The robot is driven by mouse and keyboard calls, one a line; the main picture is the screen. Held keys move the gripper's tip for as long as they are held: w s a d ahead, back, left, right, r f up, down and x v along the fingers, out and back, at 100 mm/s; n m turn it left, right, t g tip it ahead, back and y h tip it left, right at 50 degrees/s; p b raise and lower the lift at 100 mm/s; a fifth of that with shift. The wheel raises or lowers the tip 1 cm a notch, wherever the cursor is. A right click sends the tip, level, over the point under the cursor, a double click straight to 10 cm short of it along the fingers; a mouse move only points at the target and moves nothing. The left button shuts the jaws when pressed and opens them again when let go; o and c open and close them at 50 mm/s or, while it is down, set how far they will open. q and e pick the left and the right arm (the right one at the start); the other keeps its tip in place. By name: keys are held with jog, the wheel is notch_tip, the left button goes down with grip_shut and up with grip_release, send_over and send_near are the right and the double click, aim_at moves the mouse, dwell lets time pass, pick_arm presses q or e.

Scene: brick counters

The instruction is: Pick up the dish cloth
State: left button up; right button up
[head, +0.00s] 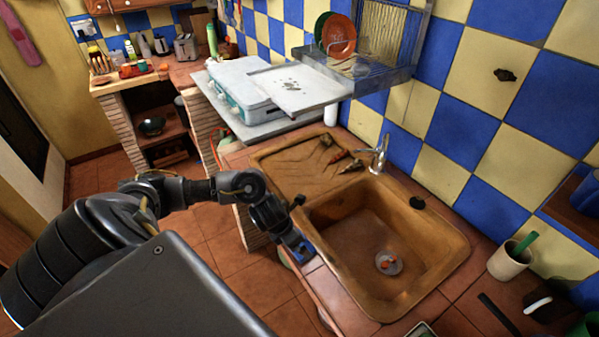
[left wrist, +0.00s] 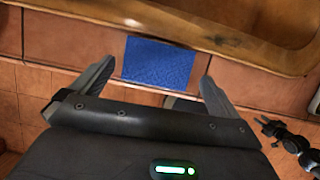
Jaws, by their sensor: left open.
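The dish cloth (left wrist: 158,62) is a flat blue rectangle in the left wrist view. It lies on the reddish tiled counter edge, just in front of the brown sink. My left gripper (left wrist: 156,72) is open, with one finger on each side of the cloth and a gap to it on both sides. In the head view my left gripper (head: 297,247) is at the front edge of the counter, left of the sink basin, and mostly hides the cloth there. I cannot tell the height between the fingers and the cloth.
The brown sink (head: 455,250) with its raised rim lies right beside the gripper, with a faucet (head: 379,155) behind. A dish rack (head: 385,45) hangs on the wall. A white cup (head: 508,262) stands at right.

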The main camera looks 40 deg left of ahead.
pick_arm(q)
jog(key=x, duration=0.3)
jog(key=shift+a+f, duration=0.1)
jog(key=shift+f, duration=0.3)
jog(key=shift+w+f, duration=0.15)
jog(key=shift+f, duration=0.15)
pick_arm(e)
jog(key=shift+a+r, duration=0.3)
jog(key=shift+a, duration=0.1)
pick_arm(q)
jog(key=shift+c, duration=0.3)
jog(key=c, duration=0.6)
jog(key=shift+c, duration=0.2)
pick_arm(e)
jog(key=shift+d, duration=0.2)
pick_arm(q)
jog(key=shift+r, duration=0.15)
